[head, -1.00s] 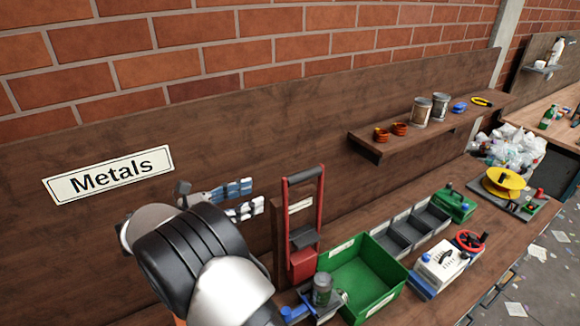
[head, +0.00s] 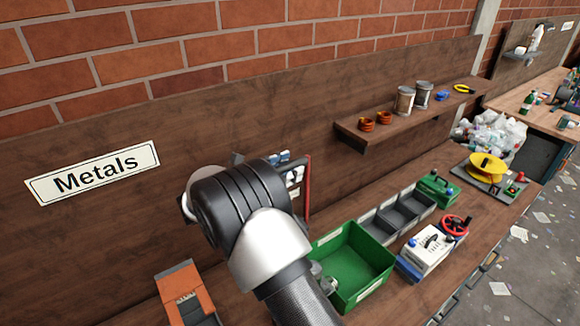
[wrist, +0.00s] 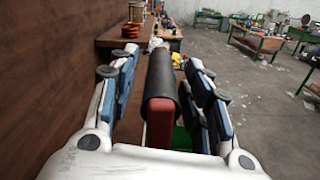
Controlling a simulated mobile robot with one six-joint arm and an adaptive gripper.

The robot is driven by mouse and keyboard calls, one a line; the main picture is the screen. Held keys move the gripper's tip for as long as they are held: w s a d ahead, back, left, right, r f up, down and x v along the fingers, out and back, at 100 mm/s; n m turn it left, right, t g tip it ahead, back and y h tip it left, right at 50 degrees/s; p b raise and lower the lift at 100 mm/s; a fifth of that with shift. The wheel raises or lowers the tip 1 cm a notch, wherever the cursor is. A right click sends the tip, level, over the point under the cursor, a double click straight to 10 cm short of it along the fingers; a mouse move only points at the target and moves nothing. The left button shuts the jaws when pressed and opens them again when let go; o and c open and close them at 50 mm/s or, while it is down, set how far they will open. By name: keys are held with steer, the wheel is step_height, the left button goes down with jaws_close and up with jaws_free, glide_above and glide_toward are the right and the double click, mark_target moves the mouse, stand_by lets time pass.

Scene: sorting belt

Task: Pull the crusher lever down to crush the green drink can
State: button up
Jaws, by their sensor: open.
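The crusher lever has a black grip (wrist: 161,80) and a red arm (wrist: 159,122) in the wrist view. My gripper (wrist: 160,72) is open, with one blue-and-white finger on each side of the grip. I cannot tell whether the fingers touch it. In the head view the red crusher lever (head: 308,186) still stands raised against the back board, and my gripper (head: 287,163) is at its top, partly hidden by my arm. The crusher's lower part is hidden behind my arm. I cannot see the green drink can in any view.
A green bin (head: 352,258) stands right of the crusher, with grey trays (head: 398,216) behind it. A white machine with a red wheel (head: 428,250) is further right. A wall shelf (head: 390,133) holds metal cans. An orange device (head: 180,285) sits at lower left.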

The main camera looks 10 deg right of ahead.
steer(key=shift+w+d, duration=0.25)
steer(key=shift+d, duration=0.3)
steer(key=shift+c, duration=0.5)
jaws_close()
